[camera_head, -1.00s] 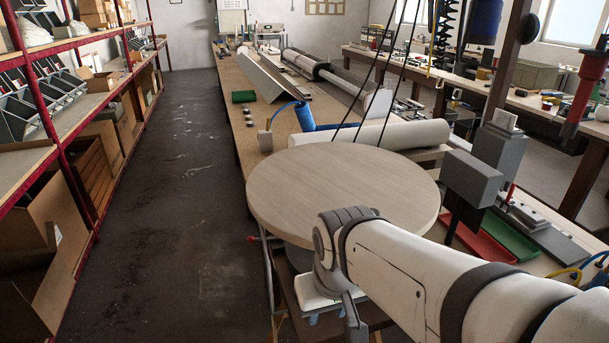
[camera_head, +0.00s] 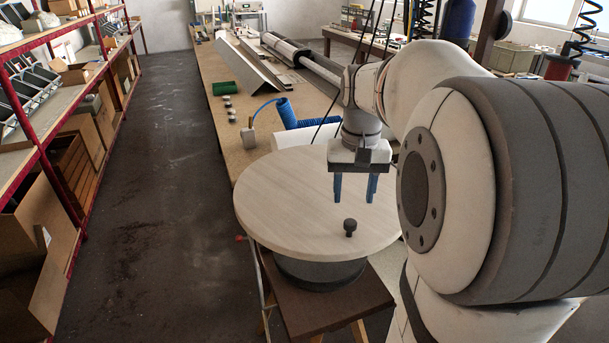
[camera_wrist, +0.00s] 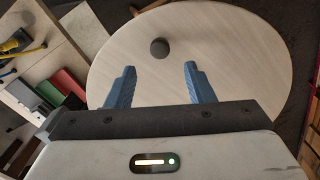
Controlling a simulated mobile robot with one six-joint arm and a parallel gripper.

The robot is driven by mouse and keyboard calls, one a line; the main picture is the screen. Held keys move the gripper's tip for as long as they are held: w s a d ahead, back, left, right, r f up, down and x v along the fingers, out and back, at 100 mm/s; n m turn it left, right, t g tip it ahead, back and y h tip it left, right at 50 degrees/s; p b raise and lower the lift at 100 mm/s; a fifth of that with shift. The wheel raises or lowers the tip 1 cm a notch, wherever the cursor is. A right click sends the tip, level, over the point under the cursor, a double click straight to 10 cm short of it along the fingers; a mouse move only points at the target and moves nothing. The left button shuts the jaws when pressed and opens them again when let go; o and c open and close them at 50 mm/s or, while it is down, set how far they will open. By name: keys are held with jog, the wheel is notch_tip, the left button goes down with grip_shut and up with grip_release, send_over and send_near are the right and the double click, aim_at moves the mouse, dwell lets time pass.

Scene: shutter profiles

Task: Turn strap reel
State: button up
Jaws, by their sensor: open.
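The strap reel shows in the head view as a round pale wooden disc (camera_head: 285,200) on a dark drum (camera_head: 318,272). A small dark knob (camera_head: 349,227) stands upright near the front edge of the disc. My gripper (camera_head: 354,200) points down above the disc with two blue fingers apart and nothing between them. It is a little behind and above the knob. In the wrist view the knob (camera_wrist: 159,48) lies beyond the tips of my open gripper (camera_wrist: 158,68), roughly centred between them and apart from them.
The drum stands on a brown stand (camera_head: 330,308). The long workbench (camera_head: 215,130) behind holds a blue hose (camera_head: 290,117), a green box (camera_head: 224,88) and long profiles. Red-framed shelves (camera_head: 75,200) line the left, with a clear floor aisle (camera_head: 165,200) between.

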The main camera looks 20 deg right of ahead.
aim_at(351, 221)
notch_tip(351, 221, down, 8)
jog(key=shift+r, duration=0.25)
jog(key=shift+c, duration=0.5)
grip_shut()
